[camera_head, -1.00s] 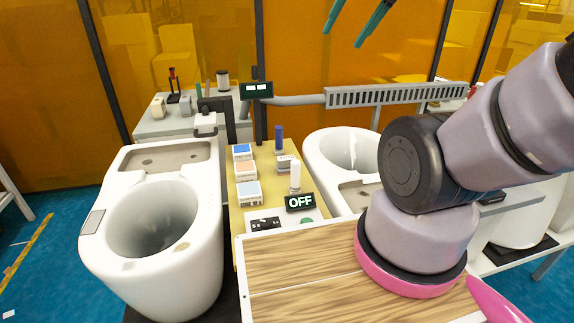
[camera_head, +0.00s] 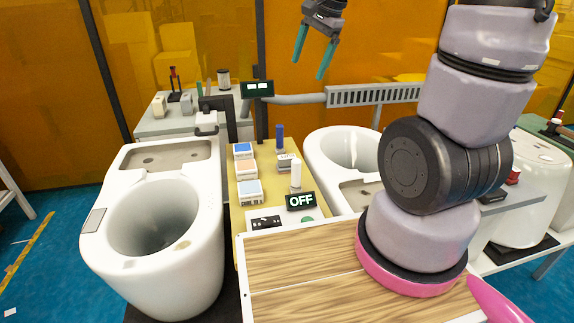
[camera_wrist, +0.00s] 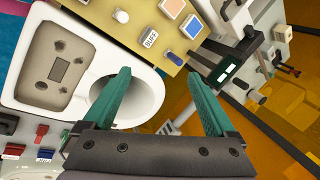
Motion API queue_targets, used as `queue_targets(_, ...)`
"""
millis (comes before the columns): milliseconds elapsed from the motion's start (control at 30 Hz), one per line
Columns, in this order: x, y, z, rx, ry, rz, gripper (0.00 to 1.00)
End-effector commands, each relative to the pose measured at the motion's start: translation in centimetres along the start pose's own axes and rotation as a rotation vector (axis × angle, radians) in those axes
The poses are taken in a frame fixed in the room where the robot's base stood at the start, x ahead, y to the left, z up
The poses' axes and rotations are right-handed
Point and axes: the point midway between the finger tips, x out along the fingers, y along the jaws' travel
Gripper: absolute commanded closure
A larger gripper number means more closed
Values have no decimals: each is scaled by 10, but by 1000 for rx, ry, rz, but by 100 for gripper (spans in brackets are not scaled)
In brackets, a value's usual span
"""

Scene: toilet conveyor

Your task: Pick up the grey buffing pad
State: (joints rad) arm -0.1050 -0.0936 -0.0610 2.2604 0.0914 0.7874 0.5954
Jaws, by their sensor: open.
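The grey buffing pad (camera_head: 285,164) is a small block on the yellow board (camera_head: 241,216), between the blue cylinder and the white cylinder in the head view. In the wrist view it is a small pale block with dark lettering that seems to read BUFF (camera_wrist: 150,38), just beyond and between my fingertips. My gripper (camera_head: 309,72) has two green fingers spread apart with nothing between them. It hangs high above and behind the board in the head view, apart from the pad. The fingers also show in the wrist view (camera_wrist: 160,74).
Blue (camera_head: 243,149), orange (camera_head: 246,170) and pale blue (camera_head: 249,190) topped blocks stand left of the pad. A blue cylinder (camera_head: 280,137) and a white cylinder (camera_head: 296,174) stand close by. White toilets (camera_head: 190,262) flank the board. An OFF sign (camera_head: 300,201) stands in front.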

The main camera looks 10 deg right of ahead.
Motion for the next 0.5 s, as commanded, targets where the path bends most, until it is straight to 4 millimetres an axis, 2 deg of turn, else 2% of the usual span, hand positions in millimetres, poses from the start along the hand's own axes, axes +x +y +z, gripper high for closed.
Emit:
queue_targets(33,22,-5,-5,49,-16,32,9)
queue_targets(200,91,-16,-18,238,-41,121,9)
queue_targets(400,177,-15,-28,446,-39,231,9)
queue_targets(500,212,-10,-30,527,-29,275,9)
